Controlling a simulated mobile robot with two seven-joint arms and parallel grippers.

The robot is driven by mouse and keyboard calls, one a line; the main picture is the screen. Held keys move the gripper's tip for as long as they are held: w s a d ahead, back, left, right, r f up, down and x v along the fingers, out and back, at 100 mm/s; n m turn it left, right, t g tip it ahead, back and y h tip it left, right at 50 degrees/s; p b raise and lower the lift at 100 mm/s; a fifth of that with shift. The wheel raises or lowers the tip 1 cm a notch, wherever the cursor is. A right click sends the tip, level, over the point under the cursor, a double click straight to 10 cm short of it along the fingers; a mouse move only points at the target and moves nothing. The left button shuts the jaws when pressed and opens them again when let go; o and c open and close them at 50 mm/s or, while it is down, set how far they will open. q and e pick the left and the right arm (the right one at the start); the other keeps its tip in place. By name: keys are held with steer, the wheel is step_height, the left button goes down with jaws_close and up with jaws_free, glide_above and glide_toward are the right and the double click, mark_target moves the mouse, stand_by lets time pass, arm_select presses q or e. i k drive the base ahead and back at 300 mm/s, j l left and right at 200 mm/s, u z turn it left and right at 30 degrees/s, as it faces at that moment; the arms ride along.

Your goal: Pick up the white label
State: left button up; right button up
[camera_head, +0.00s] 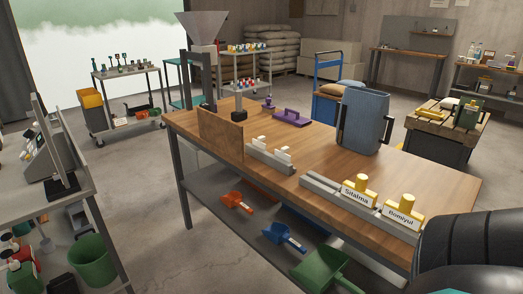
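Two small white pieces, seemingly white labels, sit in a grey rack on the wooden table: one white label (259,141) at the left and another (284,155) to its right. The grey rack (266,159) lies along the table's near edge. A second grey rack (322,187) to the right holds two labels with white faces and yellow knobs. One reads "Sitalma" (356,197) and the other "Bomiyul" (401,216). A dark, rounded part of my arm covers the lower right corner. Neither gripper shows.
A brown board (221,135) and a funnel stand (204,30) are at the table's left end. A purple tool (291,117) and a blue ribbed bin (365,121) stand behind the racks. Red (237,202), blue (283,236) and green (327,267) scoops are on the lower shelf.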

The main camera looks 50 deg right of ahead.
mark_target(281, 155)
steer(key=i+u, duration=0.15)
steer(key=i, duration=0.25)
steer(key=i+l+u, duration=0.15)
steer(key=i, duration=0.2)
steer(key=i+l+u, duration=0.15)
steer(key=i, duration=0.2)
steer(key=i+l+u, duration=0.1)
steer(key=u, duration=0.65)
steer(key=l+u, duration=0.15)
steer(key=u, duration=0.55)
steer(key=i+l+u, duration=0.1)
steer(key=u, duration=0.65)
steer(key=l+u, duration=0.25)
steer(key=u, duration=0.5)
steer(key=k+l+u, duration=0.1)
steer(key=u, duration=0.65)
steer(key=k+l+u, duration=0.1)
steer(key=u, duration=0.6)
steer(key=k+u, duration=0.1)
steer(key=u, duration=0.65)
steer(key=k+u, duration=0.15)
steer(key=u, duration=0.6)
